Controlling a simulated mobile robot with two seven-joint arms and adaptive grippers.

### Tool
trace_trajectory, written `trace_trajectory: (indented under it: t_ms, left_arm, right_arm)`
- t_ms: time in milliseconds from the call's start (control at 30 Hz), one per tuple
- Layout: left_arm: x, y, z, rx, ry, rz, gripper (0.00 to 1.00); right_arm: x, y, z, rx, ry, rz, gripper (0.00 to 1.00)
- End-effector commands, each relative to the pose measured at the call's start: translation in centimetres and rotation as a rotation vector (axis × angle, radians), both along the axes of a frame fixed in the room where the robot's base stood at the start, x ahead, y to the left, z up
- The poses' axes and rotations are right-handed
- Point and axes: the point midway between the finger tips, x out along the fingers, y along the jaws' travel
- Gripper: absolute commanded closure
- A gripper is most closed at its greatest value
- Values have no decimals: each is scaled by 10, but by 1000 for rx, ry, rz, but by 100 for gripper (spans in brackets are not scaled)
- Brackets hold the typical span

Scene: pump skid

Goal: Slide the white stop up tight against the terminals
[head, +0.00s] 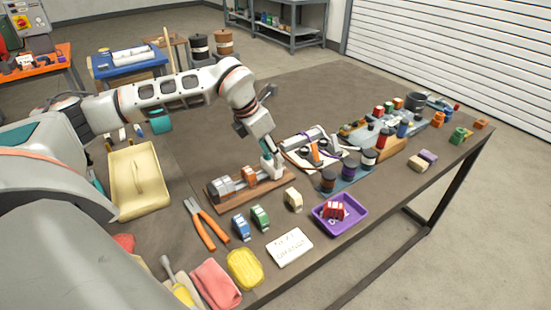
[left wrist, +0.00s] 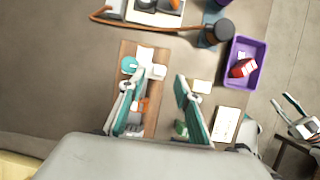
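A wooden board (head: 235,200) carries a rail with a grey block (head: 222,187) at its left end and an orange terminal (head: 249,174) near its middle. A white block, apparently the white stop (head: 278,172), stands near the right end, with a gap to the orange terminal. My left gripper (head: 270,158) is down at the white block and partly hides it. In the left wrist view the teal fingers of my left gripper (left wrist: 160,105) are spread apart, with the orange terminal (left wrist: 142,104) partly behind one finger. My right gripper (left wrist: 287,106) shows at the right edge, fingers apart.
Orange-handled pliers (head: 208,223), blue (head: 241,227) and green (head: 260,217) blocks, a cream block (head: 293,199), a white label card (head: 289,248) and a purple tray (head: 357,222) lie in front of the board. Dark spools (head: 328,180) stand to the right.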

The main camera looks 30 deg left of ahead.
Motion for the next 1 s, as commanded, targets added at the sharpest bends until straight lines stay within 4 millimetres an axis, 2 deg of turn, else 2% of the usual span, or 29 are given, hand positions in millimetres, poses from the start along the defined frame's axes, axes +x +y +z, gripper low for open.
trace_trajectory:
  t_ms: [100, 233, 633, 767, 1000]
  left_arm:
    - [6, -3, -18, 0, 2, -1, 67]
    - [11, -5, -30, -1, 0, 0, 67]
    - [14, -6, -38, 0, 0, 0, 67]
    - [14, -6, -37, 0, 0, 0, 100]
    - [10, -4, -38, 0, 1, 0, 100]
  right_arm:
    - [-1, 0, -1, -1, 2, 0, 60]
    - [0, 0, -1, -1, 2, 0, 60]
    - [3, 0, 3, 1, -7, -1, 60]
    - [3, 1, 4, 3, -9, -2, 60]
    - [4, 1, 4, 4, -8, -2, 60]
